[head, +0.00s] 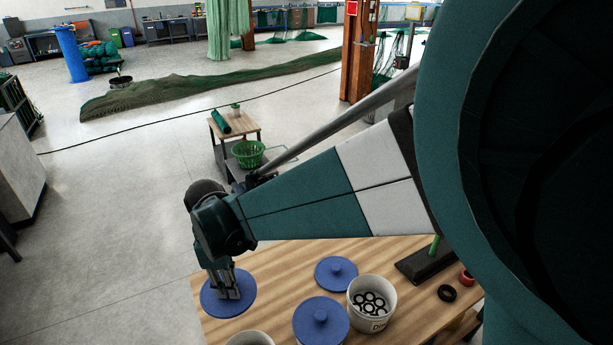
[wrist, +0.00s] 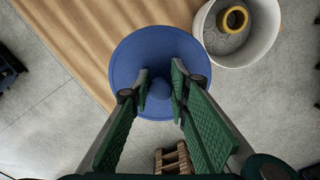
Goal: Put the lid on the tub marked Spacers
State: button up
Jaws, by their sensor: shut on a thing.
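A blue lid (head: 210,299) with a round knob is at the left end of the wooden table. My gripper (head: 229,292) points down over it, its fingers closed on the knob. In the wrist view the lid (wrist: 138,58) sits level between the fingers (wrist: 171,90); I cannot tell whether it touches the table. Right beside it is a white tub (wrist: 246,55) with a yellow ring inside. A tub rim (head: 250,339) shows at the bottom of the head view, its marking out of view. I cannot read "Spacers" anywhere.
Two more blue lids, a far one (head: 336,272) and a near one (head: 318,326), lie on the table (head: 280,270). An open white tub (head: 377,324) of dark rings, its label starting "Dis", stands right of them. A black ring (head: 447,293) lies farther right.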

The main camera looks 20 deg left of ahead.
aim_at(242, 303)
jog(key=shift+m, duration=0.3)
jog(key=s+d, duration=0.1)
jog(key=d+r+p, duration=0.1)
jog(key=d, duration=0.1)
jog(key=s+d+p, duration=0.1)
jog(key=shift+s+d+r, duration=0.2)
jog(key=shift+s+d, duration=0.1)
jog(key=s+d+p, duration=0.2)
jog(key=s+d, duration=0.4)
jog(key=s, duration=0.4)
jog(key=shift+d, duration=0.15)
jog(key=shift+f, duration=0.25)
notch_tip(242, 303, down, 6)
jog(key=b, duration=0.4)
jog(key=shift+f+b, duration=0.25)
jog(key=shift+b, duration=0.3)
dwell(2.4)
jog(key=o, duration=1.1)
